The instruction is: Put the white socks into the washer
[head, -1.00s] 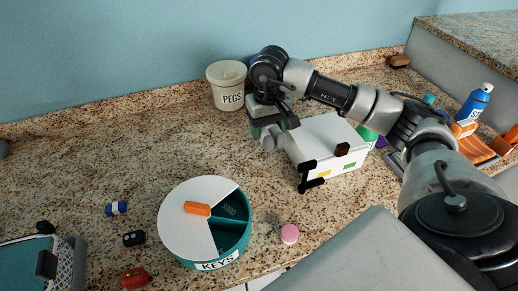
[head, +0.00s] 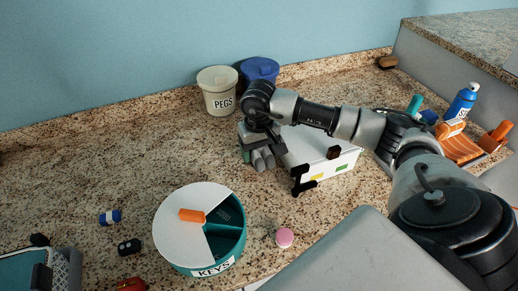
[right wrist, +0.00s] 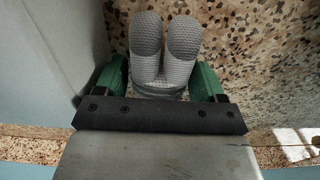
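A pair of light grey-white knitted socks (head: 263,159) hangs in my right gripper (head: 260,146) at the left end of the white box. In the right wrist view the socks (right wrist: 166,48) sit between the two green fingers of the right gripper (right wrist: 164,82), which press on them from both sides. The two rounded toe ends stick out past the fingers. The speckled counter shows behind them; I cannot tell the exact gap. My left gripper is not in view. I see nothing that I can clearly name as the washer.
A white box (head: 319,143) with black clips is beside the gripper. The PEGS tub (head: 218,91) and a blue tub (head: 259,72) stand at the wall. A round KEYS container (head: 172,221) and a pink disc (head: 284,238) are in front.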

